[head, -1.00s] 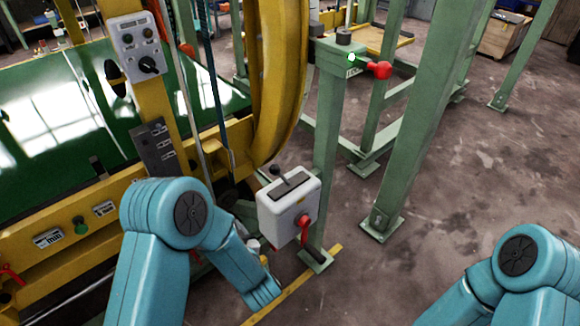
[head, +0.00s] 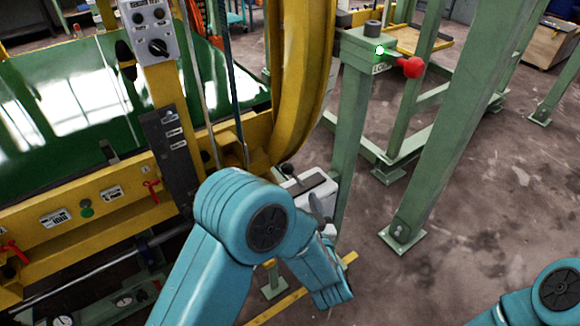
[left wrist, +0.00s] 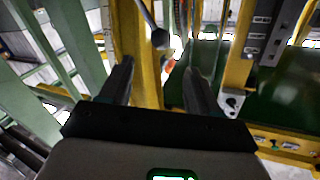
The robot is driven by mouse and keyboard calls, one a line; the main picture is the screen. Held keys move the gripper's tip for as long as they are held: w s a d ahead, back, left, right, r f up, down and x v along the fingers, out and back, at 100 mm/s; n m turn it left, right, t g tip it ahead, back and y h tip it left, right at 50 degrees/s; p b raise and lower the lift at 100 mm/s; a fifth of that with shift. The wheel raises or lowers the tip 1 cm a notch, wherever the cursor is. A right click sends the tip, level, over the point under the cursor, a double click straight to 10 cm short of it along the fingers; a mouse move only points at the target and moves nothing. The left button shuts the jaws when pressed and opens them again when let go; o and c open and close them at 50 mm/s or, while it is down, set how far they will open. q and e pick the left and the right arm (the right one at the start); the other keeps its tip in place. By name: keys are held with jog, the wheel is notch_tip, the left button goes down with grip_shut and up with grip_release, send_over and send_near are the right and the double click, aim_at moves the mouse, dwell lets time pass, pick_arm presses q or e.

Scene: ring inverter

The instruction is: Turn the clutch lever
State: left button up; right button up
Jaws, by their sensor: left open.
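A light grey box (head: 318,187) has a slot on top and a short lever with a dark knob (head: 287,169); I take this as the clutch lever, though I cannot read a label. My left arm covers the box's lower front. In the left wrist view, a rod with a dark ball knob (left wrist: 160,39) stands beyond the fingertips, roughly in line with the gap between them. My left gripper (left wrist: 158,70) is open and empty. In the head view it is mostly hidden behind my arm. My right gripper is out of view.
A large yellow ring (head: 298,80) rises behind the box. A control panel (head: 150,30) is at upper left.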

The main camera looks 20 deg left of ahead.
aim_at(290, 172)
pick_arm(q)
jog(key=p+x, duration=0.1)
jog(key=x, duration=1.1)
jog(key=shift+a, duration=0.1)
